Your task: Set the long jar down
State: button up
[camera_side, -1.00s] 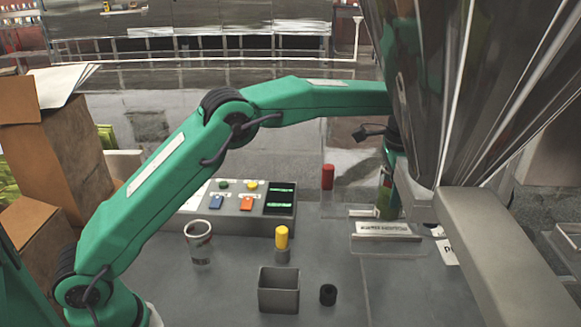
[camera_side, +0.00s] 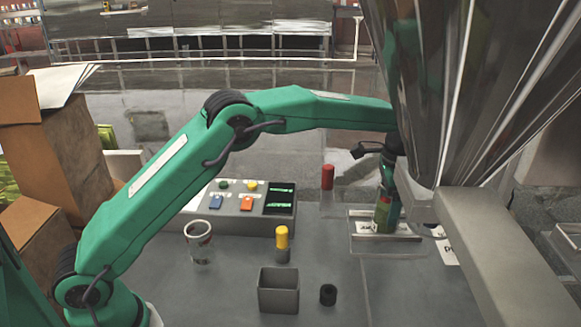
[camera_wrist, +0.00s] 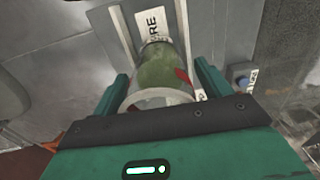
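The long jar (camera_side: 384,213) is a clear cylinder with green contents and a red patch. In the side view it is upright at the labelled pad (camera_side: 360,243) under the hopper; I cannot tell whether its base touches. My gripper (camera_side: 389,190) is around the jar from above. In the wrist view the jar (camera_wrist: 162,72) lies between the two fingers of my gripper (camera_wrist: 163,82), its near rim close to both. The fingers appear shut on it, though contact is hard to see. The jar now covers part of the pad's label.
The metal hopper (camera_side: 440,100) and its grey support (camera_side: 505,250) stand close on the right. A red-capped jar (camera_side: 327,178) is behind, left of the pad. A control box (camera_side: 240,215), paper cup (camera_side: 199,243), yellow-capped jar (camera_side: 282,240), grey bin (camera_side: 279,292) and black cylinder (camera_side: 328,295) are farther left.

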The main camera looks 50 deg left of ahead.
jog(key=shift+r, duration=0.1)
notch_tip(320, 180, up, 12)
jog(key=shift+f, duration=0.1)
dwell(0.9)
jog(key=shift+a+r, duration=0.1)
jog(key=shift+r, duration=0.2)
dwell(0.4)
jog(key=shift+s+a+r, duration=0.15)
jog(key=s+a+r+n+t, duration=0.2)
jog(key=s+a+r, duration=0.2)
jog(key=s+a, duration=0.3)
jog(key=s+a+r+n+t, duration=0.1)
jog(key=s+a+r+n, duration=0.25)
jog(key=s, duration=0.55)
jog(key=s+a+f+n+t, duration=0.1)
jog(key=s+a+f, duration=0.2)
jog(key=s, duration=0.6)
jog(key=s+a+f+n+t, duration=0.1)
jog(key=s+a+f+n, duration=0.1)
jog(key=s+f, duration=0.5)
jog(key=s+a, duration=0.1)
jog(key=s, duration=0.2)
jog(key=shift+s+f+t, duration=0.15)
jog(key=shift+t, duration=0.15)
